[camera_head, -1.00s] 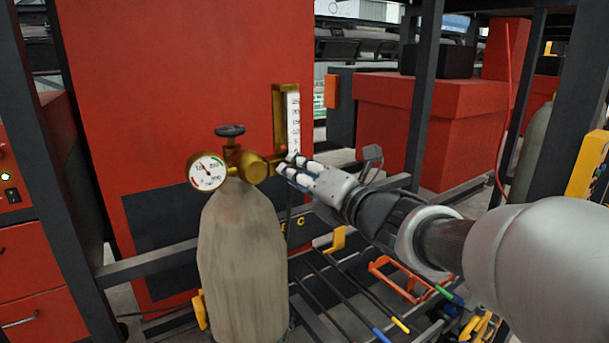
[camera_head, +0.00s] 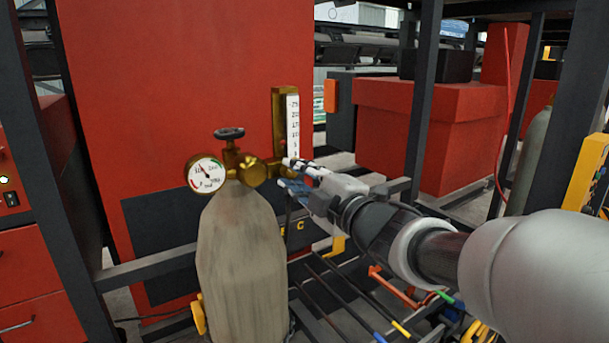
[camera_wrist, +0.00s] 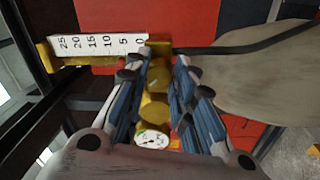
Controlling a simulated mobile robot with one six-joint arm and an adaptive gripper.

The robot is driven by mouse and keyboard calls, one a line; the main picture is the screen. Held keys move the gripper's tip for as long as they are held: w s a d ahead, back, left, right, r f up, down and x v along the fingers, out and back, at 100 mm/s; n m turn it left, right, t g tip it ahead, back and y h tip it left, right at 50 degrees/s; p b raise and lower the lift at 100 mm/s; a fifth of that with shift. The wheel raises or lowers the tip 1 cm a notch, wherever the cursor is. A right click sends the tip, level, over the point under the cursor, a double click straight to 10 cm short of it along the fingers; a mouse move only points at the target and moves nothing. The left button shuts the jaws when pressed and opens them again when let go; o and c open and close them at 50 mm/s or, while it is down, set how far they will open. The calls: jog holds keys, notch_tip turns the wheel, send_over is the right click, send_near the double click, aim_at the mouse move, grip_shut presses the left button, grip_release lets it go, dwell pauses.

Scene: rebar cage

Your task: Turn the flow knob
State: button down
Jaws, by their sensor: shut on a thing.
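A brass regulator (camera_head: 252,171) sits on top of a grey-beige gas cylinder (camera_head: 240,255), with a round dial gauge (camera_head: 206,175) on its left. An upright flow scale (camera_head: 293,125) with a brass back rises at its right end; in the wrist view the scale (camera_wrist: 100,45) lies sideways. My gripper (camera_head: 287,168) reaches in from the right, its fingers at the foot of the scale. In the wrist view my gripper (camera_wrist: 160,62) has its fingers on both sides of the brass fitting's end. It is shut on the flow knob, which the fingers mostly hide.
A black handwheel (camera_head: 229,133) stands on top of the cylinder valve. A red panel (camera_head: 180,80) is close behind. Dark frame posts (camera_head: 424,100) stand to the right, and a lower rack with rods (camera_head: 345,295) lies below my arm.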

jog(key=shift+m+p, duration=0.4)
jog(key=shift+m, duration=1.9)
jog(key=c, duration=1.3)
grip_release()
jog(key=shift+a, duration=0.1)
jog(key=shift+c, duration=0.2)
jog(key=v, duration=1.2)
jog(key=shift+f, duration=0.1)
